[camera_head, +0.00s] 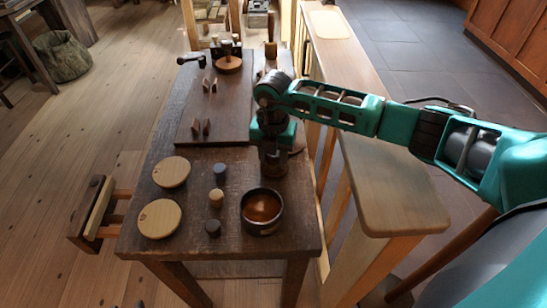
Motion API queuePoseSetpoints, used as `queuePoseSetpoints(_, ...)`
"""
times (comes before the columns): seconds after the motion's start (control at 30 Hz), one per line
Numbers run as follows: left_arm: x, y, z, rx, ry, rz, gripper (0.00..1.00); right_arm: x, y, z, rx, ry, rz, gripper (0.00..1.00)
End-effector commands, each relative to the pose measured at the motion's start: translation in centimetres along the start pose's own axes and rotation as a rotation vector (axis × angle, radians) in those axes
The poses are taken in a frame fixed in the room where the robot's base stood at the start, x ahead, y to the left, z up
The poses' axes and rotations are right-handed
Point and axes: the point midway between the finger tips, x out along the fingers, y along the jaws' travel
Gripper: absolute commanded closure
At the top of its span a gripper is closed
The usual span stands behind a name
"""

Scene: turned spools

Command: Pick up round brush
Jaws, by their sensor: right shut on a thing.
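My right gripper (273,168) points straight down over the right side of the dark wooden table, behind the round bowl. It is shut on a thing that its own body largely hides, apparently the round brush. A brown rounded edge (298,143) shows just right of the gripper; I cannot tell whether it is part of the brush. My left gripper is out of view.
The table (200,258) bears a bowl with an orange-brown inside (262,208), two pale discs (160,218) and small pegs (216,197). A raised board (225,110) lies behind. A wooden rail (390,190) runs along the right.

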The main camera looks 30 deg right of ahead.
Motion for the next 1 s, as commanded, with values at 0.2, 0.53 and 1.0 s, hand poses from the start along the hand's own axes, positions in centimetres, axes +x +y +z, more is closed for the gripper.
queuePoseSetpoints(0.2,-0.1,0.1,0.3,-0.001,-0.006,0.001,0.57,0.0,0.0,0.0,0.000,0.000,0.000,0.89)
queuePoseSetpoints(0.53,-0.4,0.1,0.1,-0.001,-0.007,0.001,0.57,-2.4,0.0,0.1,0.001,-0.002,0.003,0.89)
queuePoseSetpoints(1.0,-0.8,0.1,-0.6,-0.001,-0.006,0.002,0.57,-14.9,0.1,0.1,-0.001,-0.005,0.004,0.89)
